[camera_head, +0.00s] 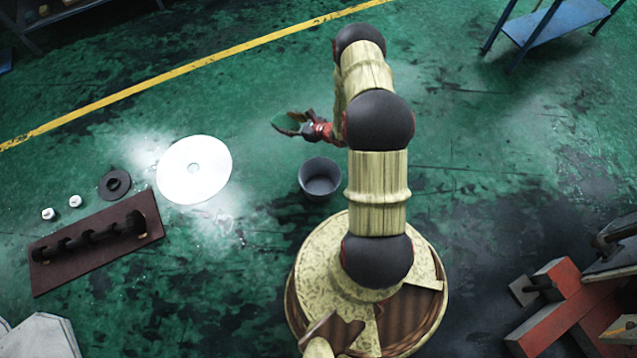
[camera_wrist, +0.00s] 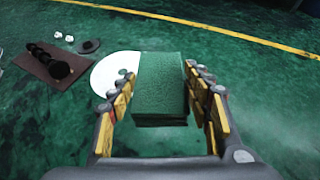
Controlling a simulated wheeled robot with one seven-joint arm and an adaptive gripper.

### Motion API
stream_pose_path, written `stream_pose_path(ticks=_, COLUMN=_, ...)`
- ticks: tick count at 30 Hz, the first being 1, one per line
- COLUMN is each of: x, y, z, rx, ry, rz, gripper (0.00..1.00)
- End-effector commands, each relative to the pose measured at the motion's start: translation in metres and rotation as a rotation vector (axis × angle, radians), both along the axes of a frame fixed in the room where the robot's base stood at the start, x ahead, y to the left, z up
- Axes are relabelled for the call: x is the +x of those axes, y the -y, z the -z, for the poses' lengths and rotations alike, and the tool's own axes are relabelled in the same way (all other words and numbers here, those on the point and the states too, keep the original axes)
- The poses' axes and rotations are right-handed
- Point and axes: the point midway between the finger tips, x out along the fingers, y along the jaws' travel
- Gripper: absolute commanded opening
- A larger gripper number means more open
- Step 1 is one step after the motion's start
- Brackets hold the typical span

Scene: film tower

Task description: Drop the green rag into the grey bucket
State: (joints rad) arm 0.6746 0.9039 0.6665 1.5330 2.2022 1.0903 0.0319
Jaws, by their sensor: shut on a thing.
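The green rag (camera_wrist: 160,85) is a folded green block between the fingers of my gripper (camera_wrist: 158,95) in the wrist view. In the head view the rag (camera_head: 287,122) shows at the tip of my gripper (camera_head: 296,125), off the floor. My gripper is shut on it. The grey bucket (camera_head: 320,178) stands upright on the floor in the head view, close to my base. The rag is above and left of the bucket in that picture, apart from it. The bucket does not show in the wrist view.
A white disc (camera_head: 194,168), a dark ring (camera_head: 115,184) and two small white pieces lie on the left. A brown board (camera_head: 98,243) carries a dark shaft. A blue shelf (camera_head: 555,22) stands top right. Red beams (camera_head: 567,310) lie bottom right. The floor around the bucket is clear.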

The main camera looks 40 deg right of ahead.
Motion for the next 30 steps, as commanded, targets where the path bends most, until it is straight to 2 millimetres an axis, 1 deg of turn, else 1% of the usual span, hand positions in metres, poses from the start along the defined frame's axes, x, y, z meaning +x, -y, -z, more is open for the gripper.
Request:
stream_pose_path(ticks=1, x=-0.008, y=0.012, z=0.023, rx=0.003, ry=-0.004, rz=0.019, gripper=0.25)
stream_pose_path(ticks=5, x=-0.026, y=0.037, z=0.07, rx=0.005, ry=-0.003, rz=0.059, gripper=0.25)
stream_pose_path(ticks=9, x=-0.05, y=0.058, z=0.121, rx=0.006, ry=-0.002, rz=0.105, gripper=0.25)
stream_pose_path(ticks=12, x=-0.07, y=0.071, z=0.156, rx=0.006, ry=0.0, rz=0.135, gripper=0.25)
stream_pose_path(ticks=15, x=-0.089, y=0.079, z=0.188, rx=0.005, ry=0.001, rz=0.164, gripper=0.25)
stream_pose_path(ticks=18, x=-0.106, y=0.083, z=0.213, rx=0.005, ry=0.004, rz=0.188, gripper=0.25)
stream_pose_path(ticks=21, x=-0.117, y=0.086, z=0.231, rx=0.004, ry=0.005, rz=0.204, gripper=0.25)
stream_pose_path(ticks=24, x=-0.124, y=0.087, z=0.241, rx=0.003, ry=0.007, rz=0.213, gripper=0.25)
stream_pose_path(ticks=30, x=-0.128, y=0.087, z=0.251, rx=0.003, ry=0.008, rz=0.218, gripper=0.25)
